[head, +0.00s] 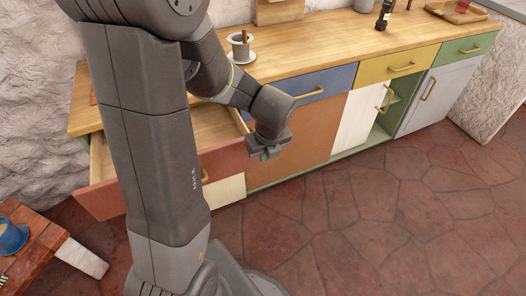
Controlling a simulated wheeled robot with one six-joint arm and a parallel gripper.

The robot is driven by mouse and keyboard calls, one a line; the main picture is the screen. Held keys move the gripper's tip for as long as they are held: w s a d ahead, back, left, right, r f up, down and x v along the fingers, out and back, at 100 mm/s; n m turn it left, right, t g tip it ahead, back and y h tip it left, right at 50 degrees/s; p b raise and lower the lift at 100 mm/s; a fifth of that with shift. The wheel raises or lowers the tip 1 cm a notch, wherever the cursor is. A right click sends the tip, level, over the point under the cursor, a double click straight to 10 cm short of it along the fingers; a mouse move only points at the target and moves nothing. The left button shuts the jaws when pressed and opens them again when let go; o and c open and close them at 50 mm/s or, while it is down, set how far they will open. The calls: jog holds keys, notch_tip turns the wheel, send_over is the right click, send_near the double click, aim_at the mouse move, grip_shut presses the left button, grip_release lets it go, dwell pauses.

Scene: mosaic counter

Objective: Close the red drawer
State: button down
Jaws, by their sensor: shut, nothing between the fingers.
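The red drawer (98,201) at the left end of the counter is pulled open. Its pale wooden inside shows from above, behind my arm. My arm hides the middle of its front. My gripper (268,154) is shut and empty, pointing down just right of the right end of the drawer front. I cannot tell whether it touches the drawer.
The wooden countertop (310,45) holds a grey cup (239,46) on a saucer. Blue (328,82), yellow and green drawers are shut. A cabinet door (359,119) stands ajar. A low wooden table (30,245) with a blue mug is at lower left. The stone floor at right is clear.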

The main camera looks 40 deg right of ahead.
aim_at(258, 158)
jog(key=w+f, duration=0.1)
jog(key=f, duration=0.1)
jog(key=w+f, duration=0.2)
jog(key=w+d+f, duration=0.1)
jog(key=f, duration=0.2)
jog(key=shift+w+d+b, duration=0.1)
jog(key=shift+w+b, duration=0.2)
jog(key=shift+b, duration=0.1)
jog(key=shift+w+d, duration=0.15)
jog(key=shift+w, duration=0.35)
jog(key=shift+r, duration=0.1)
